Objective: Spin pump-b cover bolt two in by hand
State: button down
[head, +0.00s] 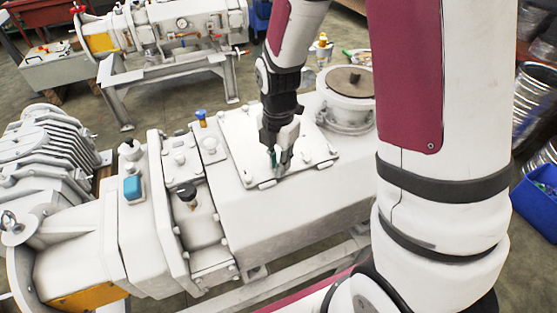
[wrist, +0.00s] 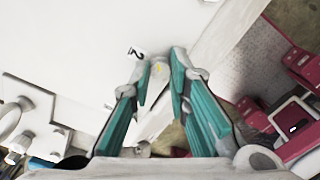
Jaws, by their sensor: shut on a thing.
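The white pump (head: 300,205) fills the middle of the head view, with a square cover plate (head: 240,130) on its top. My gripper (head: 279,165) points down at the near edge of this plate. In the head view the fingers hide the bolt. How deep it sits cannot be told.
Other bolts stand along the cover edges. A round flanged port (head: 348,95) rises right of the cover. A blue-capped fitting (head: 201,117) and a black knob (head: 187,193) stand to the left. A second pump (head: 180,35) is behind. A blue bin (head: 537,205) is at far right.

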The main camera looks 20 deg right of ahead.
jog(key=m+p, duration=0.1)
jog(key=m, duration=1)
jog(key=shift+m+p, duration=0.3)
jog(key=shift+p, duration=0.1)
jog(key=m, duration=0.5)
jog(key=shift+p, duration=0.35)
jog(key=m+p, duration=0.1)
jog(key=m, duration=0.5)
jog(key=m+p, duration=0.1)
jog(key=m, duration=0.5)
jog(key=shift+r, duration=0.1)
jog(key=m+p, duration=0.2)
jog(key=m, duration=0.4)
jog(key=shift+m, duration=0.3)
jog(key=m+p, duration=0.1)
jog(key=m, duration=0.4)
jog(key=shift+w+p, duration=0.1)
jog(key=shift+p, duration=0.2)
jog(key=shift+m+p, duration=0.4)
jog(key=shift+m, duration=2)
jog(key=shift+w, duration=0.1)
